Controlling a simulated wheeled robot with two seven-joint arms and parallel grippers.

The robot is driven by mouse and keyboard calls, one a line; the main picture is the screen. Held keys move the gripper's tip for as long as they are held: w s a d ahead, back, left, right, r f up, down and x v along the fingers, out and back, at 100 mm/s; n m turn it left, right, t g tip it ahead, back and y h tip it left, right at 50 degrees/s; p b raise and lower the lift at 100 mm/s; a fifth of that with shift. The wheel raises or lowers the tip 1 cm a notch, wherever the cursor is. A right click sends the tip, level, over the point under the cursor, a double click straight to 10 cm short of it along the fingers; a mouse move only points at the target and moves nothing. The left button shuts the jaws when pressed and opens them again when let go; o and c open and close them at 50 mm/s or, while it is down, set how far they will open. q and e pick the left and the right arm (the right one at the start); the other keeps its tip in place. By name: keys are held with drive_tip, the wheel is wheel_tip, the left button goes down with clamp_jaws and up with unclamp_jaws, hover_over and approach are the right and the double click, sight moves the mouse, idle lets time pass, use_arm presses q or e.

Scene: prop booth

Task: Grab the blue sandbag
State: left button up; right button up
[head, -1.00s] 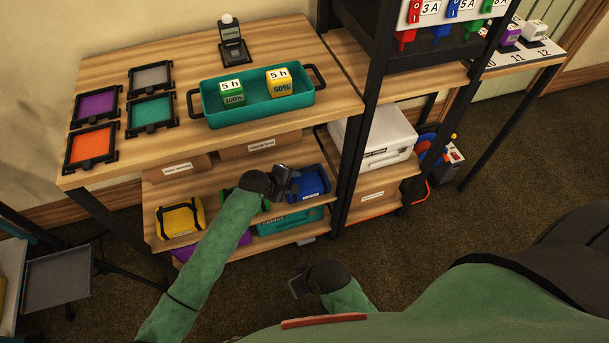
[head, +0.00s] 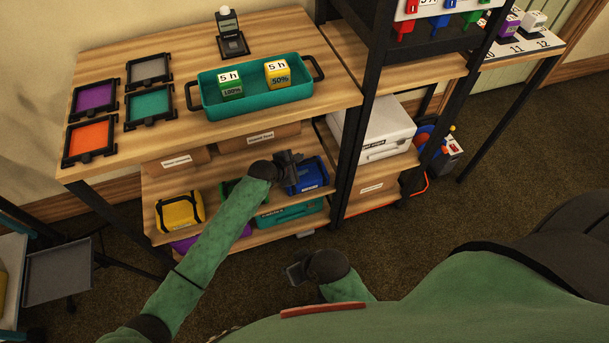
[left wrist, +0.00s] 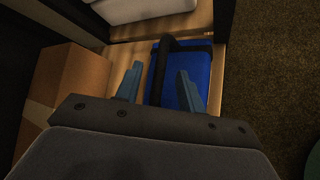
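The blue sandbag (head: 309,175) lies on the shelf under the table top, at its right end, with a label on its front. It also shows in the left wrist view (left wrist: 193,85), with a dark strap handle (left wrist: 160,75) across it. My left gripper (head: 288,160) is at the left part of the bag in the head view. In the left wrist view its two fingers (left wrist: 157,84) are apart, with the strap handle between them. Contact cannot be told. My right gripper (head: 296,273) is low over the floor, away from the shelf; its opening is too small to tell.
A yellow sandbag (head: 180,212) and a mostly hidden green bag (head: 230,188) share the shelf. A teal case (head: 292,212) is below. A black post (head: 350,170) stands right of the blue bag.

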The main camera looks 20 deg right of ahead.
sight(303, 162)
use_arm(q)
drive_tip(key=shift+x, duration=1.7)
drive_tip(key=shift+a+f, duration=0.1)
clamp_jaws()
drive_tip(key=shift+w, duration=0.1)
